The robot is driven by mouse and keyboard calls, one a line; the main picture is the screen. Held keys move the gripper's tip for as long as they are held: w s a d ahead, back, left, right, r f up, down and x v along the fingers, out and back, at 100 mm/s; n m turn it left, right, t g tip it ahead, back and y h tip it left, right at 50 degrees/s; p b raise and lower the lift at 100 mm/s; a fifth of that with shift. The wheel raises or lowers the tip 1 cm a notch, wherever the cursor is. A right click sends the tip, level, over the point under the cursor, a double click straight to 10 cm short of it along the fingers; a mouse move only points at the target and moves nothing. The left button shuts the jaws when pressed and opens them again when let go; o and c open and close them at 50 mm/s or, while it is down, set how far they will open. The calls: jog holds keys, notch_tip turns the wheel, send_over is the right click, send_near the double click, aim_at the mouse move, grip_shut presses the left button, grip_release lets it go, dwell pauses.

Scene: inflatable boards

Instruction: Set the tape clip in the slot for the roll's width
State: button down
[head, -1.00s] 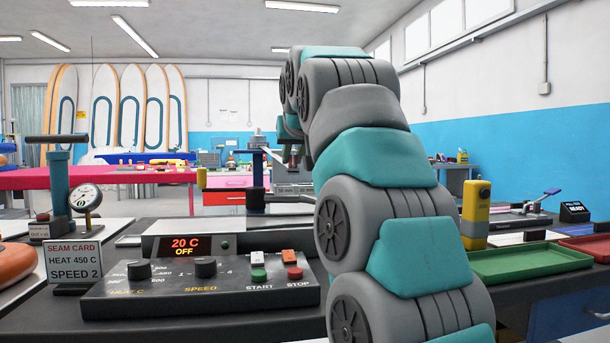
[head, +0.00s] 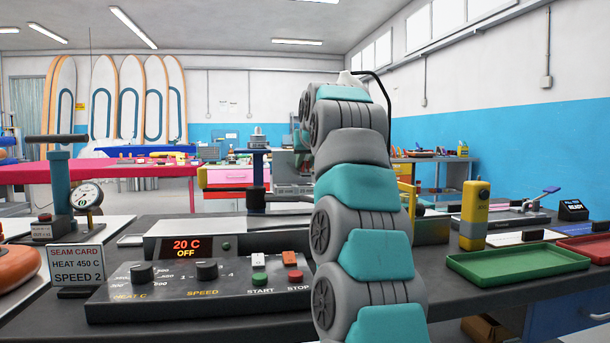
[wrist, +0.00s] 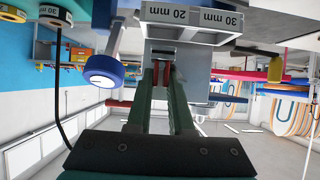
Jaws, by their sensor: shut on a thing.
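In the wrist view, which looks upside down, the two green fingers of my gripper (wrist: 163,68) are shut on a small red piece (wrist: 164,77), apparently the tape clip. Just beyond the fingertips is a pale grey block with a dark opening and two labels, 20 mm (wrist: 167,14) and 30 mm (wrist: 220,20). The fingertips are in line with the 20 mm side; I cannot tell whether the clip touches the block. In the head view my arm hides the gripper and the clip.
In the head view, a control panel (head: 205,290), a seam card (head: 78,266), a green tray (head: 518,262) and a yellow device (head: 474,214) occupy the bench.

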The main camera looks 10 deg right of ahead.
aim_at(306, 172)
jog(key=shift+f+b, duration=0.55)
jog(key=shift+f, duration=0.85)
jog(key=shift+f, duration=0.15)
jog(key=c, duration=0.8)
grip_release()
jog(key=shift+s+r, duration=0.2)
jog(key=shift+r, duration=0.05)
jog(key=v, duration=1.1)
jog(key=shift+s+r, duration=0.15)
jog(key=shift+s, duration=0.1)
